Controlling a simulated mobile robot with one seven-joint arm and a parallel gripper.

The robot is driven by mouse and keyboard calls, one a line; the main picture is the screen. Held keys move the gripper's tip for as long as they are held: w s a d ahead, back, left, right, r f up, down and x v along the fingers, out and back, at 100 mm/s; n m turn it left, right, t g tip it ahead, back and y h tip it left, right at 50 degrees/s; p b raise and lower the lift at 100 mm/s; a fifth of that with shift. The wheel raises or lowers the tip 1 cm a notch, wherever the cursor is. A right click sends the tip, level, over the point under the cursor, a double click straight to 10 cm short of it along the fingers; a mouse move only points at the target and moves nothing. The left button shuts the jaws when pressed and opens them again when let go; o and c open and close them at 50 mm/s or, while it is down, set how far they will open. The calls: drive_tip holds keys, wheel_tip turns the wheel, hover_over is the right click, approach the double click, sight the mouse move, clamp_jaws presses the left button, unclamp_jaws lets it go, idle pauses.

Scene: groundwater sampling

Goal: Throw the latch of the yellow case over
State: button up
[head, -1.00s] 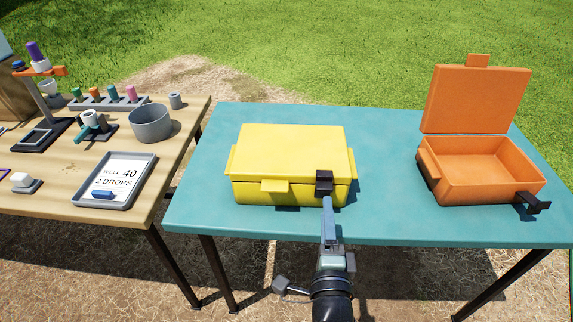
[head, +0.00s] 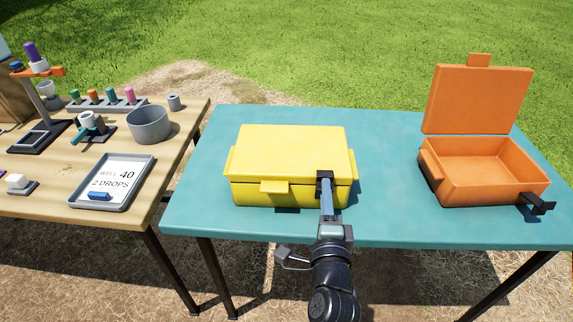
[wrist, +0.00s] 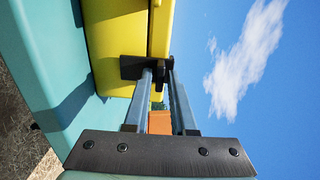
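The yellow case (head: 290,160) sits closed on the teal table. Its black latch (head: 324,174) is on the front face, right of the yellow front tab (head: 274,187). My gripper (head: 326,188) reaches the latch from the front. In the wrist view the black latch (wrist: 133,67) lies across the yellow body and lid edge. A dark tab of it sticks out between the fingertips of my gripper (wrist: 161,72). The fingers stand apart on either side of that tab; whether they touch it is hard to see.
An orange case (head: 478,168) stands open at the right of the teal table (head: 390,220), its black latch (head: 538,203) sticking out in front. At left, a wooden table holds a tray (head: 113,181), a grey bowl (head: 148,124) and several small items. The table between the cases is clear.

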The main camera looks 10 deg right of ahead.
clamp_jaws()
drive_tip(key=shift+f, duration=0.1)
